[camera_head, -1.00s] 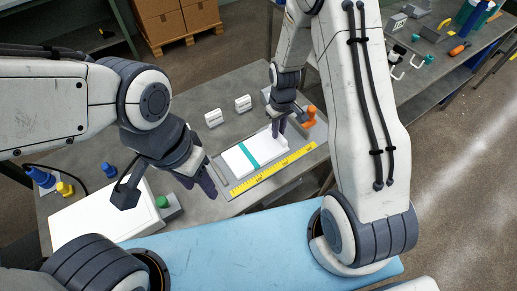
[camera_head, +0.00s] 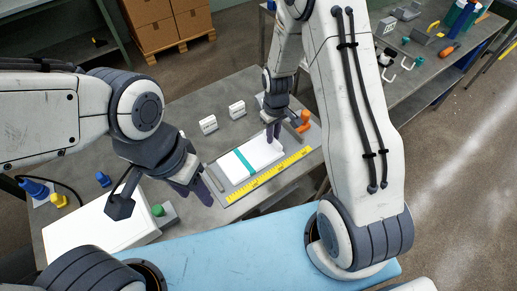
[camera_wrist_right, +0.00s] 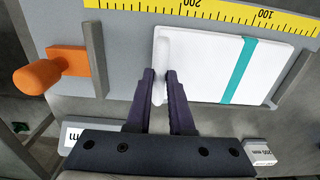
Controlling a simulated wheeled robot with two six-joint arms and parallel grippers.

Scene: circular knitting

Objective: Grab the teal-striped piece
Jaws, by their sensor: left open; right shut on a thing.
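The teal-striped piece (camera_head: 257,158) is a white flat panel with one teal band. It lies on a grey measuring fixture (camera_head: 215,176) beside a yellow ruler. My right gripper (camera_head: 272,136) is at the right end of the piece, and in the right wrist view its dark fingers (camera_wrist_right: 160,88) are shut on the rolled edge of the piece (camera_wrist_right: 200,62). My left gripper (camera_head: 197,192) is open and empty, just left of the fixture's left end.
The yellow ruler (camera_head: 270,174) runs along the fixture's front edge. An orange handle (camera_head: 304,121) is at its right end. Two small white blocks (camera_head: 208,124) (camera_head: 237,109) stand behind it. A white box with a green button (camera_head: 158,210) is at left front.

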